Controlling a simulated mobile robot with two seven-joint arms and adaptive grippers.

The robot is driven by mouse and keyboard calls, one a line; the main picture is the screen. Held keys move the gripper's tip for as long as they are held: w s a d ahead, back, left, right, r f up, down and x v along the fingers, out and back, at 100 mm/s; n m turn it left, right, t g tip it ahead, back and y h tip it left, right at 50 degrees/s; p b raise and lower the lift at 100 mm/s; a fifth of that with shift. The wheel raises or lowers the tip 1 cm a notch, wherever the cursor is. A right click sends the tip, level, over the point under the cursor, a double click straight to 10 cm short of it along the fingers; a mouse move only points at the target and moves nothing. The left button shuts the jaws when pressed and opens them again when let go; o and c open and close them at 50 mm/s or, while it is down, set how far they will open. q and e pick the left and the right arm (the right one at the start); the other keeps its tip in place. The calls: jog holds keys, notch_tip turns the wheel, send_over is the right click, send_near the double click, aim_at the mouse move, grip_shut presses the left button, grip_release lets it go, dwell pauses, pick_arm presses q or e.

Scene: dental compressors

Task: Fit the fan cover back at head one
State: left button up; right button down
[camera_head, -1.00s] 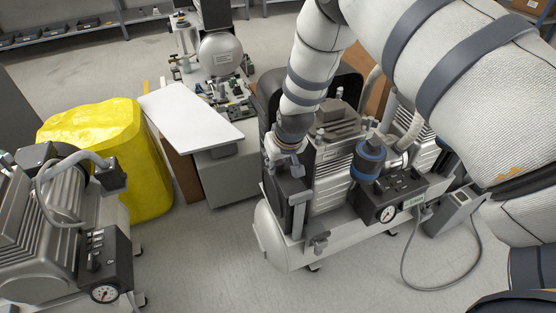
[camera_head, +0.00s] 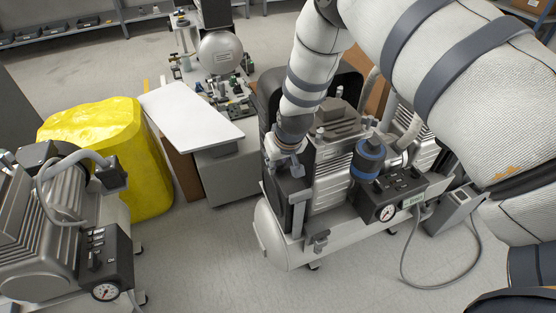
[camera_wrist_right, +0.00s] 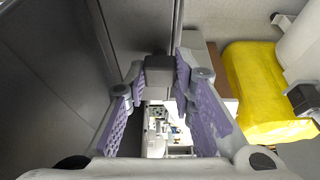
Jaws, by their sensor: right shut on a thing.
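My right gripper (camera_head: 284,163) is at the left end of the middle compressor (camera_head: 330,185), above its tank. In the right wrist view, its purple-padded fingers (camera_wrist_right: 158,90) are shut on a dark grey block, which looks like the grip of the fan cover (camera_wrist_right: 159,72). In the head view, the dark cover (camera_head: 294,198) stands roughly upright below the gripper, close against the compressor's end. My arm and the gripper hide part of it. I cannot tell whether it is seated. My left gripper is not in view.
The compressor has a gauge (camera_head: 387,213) and a blue-ringed canister (camera_head: 368,160) at its front. A white-topped cabinet (camera_head: 188,115) and a yellow covered object (camera_head: 120,150) stand to the left. Another compressor (camera_head: 60,225) is at the lower left. The floor between them is clear.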

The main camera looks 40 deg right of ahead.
jog(key=c, duration=1.3)
grip_release()
jog(key=o, duration=0.5)
jog(key=shift+r+p, duration=1.85)
jog(key=shift+r, duration=1.75)
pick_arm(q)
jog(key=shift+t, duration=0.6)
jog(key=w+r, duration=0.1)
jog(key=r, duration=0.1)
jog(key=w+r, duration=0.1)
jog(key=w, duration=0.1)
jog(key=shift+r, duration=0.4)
pick_arm(e)
jog(key=shift+f, duration=0.15)
